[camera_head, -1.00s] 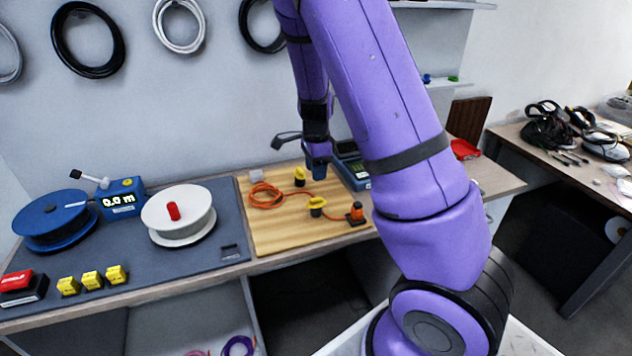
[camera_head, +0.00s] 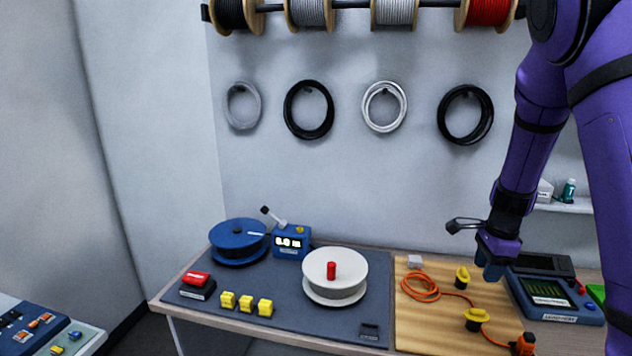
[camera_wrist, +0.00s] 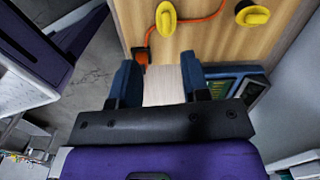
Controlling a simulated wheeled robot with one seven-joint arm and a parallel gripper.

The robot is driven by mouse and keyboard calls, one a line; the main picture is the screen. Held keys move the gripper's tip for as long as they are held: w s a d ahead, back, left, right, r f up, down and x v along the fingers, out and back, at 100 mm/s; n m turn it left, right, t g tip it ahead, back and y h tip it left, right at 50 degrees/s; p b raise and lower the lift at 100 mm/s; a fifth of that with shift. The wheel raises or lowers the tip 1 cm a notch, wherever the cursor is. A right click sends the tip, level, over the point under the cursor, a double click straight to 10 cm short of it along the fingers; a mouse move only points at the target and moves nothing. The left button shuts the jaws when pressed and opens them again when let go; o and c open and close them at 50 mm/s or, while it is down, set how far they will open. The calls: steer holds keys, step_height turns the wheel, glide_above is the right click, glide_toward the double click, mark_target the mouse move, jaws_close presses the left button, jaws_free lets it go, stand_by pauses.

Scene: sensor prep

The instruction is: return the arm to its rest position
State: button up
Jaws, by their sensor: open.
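My purple arm (camera_head: 535,140) hangs down on the right of the head view. My gripper (camera_head: 490,268) points down above the right part of the wooden board, left of the grey-blue tester. In the wrist view my gripper (camera_wrist: 158,78) has its two blue fingers wide apart with nothing between them. The wooden board (camera_head: 420,325) carries an orange cable (camera_head: 421,288), two yellow-topped pieces (camera_head: 462,278) and an orange connector (camera_head: 523,344). The cable and connector (camera_wrist: 141,55) also show in the wrist view, beyond the fingertips.
The tester (camera_head: 550,292) stands close to my gripper. A white spool (camera_head: 335,265), blue reel (camera_head: 237,240), meter counter (camera_head: 291,242) and yellow blocks (camera_head: 246,302) sit on the grey mat (camera_head: 300,320). Cable coils (camera_head: 309,109) hang on the wall. A shelf (camera_head: 565,205) is behind my arm.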

steer(key=s+a+r+n+t+y, duration=0.1)
steer(key=s+a+r+n, duration=0.35)
steer(key=r, duration=0.35)
steer(key=s+a+r+n+t+y, duration=0.1)
steer(key=s+a+r+n, duration=0.2)
steer(key=s+r+n, duration=0.4)
steer(key=s+a+r+n+t+h, duration=0.1)
steer(key=s+a+r+n, duration=0.1)
steer(key=s+r+n, duration=0.2)
steer(key=s+a+r+n+t+h, duration=0.1)
steer(key=s+r+n, duration=0.3)
steer(key=s, duration=0.6)
steer(key=shift+s+a+r+t+h, duration=0.3)
steer(key=shift+a+r+t, duration=0.1)
steer(key=shift+a, duration=0.2)
steer(key=shift+w+n, duration=0.1)
steer(key=shift+n, duration=0.15)
